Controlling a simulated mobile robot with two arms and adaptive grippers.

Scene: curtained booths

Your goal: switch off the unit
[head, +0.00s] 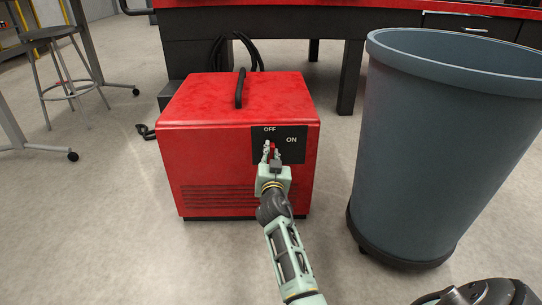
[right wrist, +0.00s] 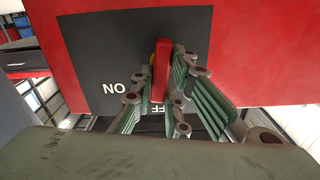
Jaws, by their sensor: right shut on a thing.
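The unit (head: 215,150) is a red box with a black top handle and side vents, standing on the floor. Its dark panel (head: 293,151) is marked OFF at upper left and ON to the right. A red switch lever (head: 271,149) sticks out of the panel below OFF, and it also shows in the right wrist view (right wrist: 161,70). My right gripper (head: 271,155) is at the panel, its fingers shut around the lever. In the right wrist view the lettering is upside down and the lever partly covers OFF. My left gripper is out of view.
A large grey-blue bin (head: 440,140) stands close on the right of the unit. A red-topped workbench (head: 350,8) is behind, with black cables hanging down. A stool (head: 60,70) stands at the far left. The floor left of the unit is largely clear.

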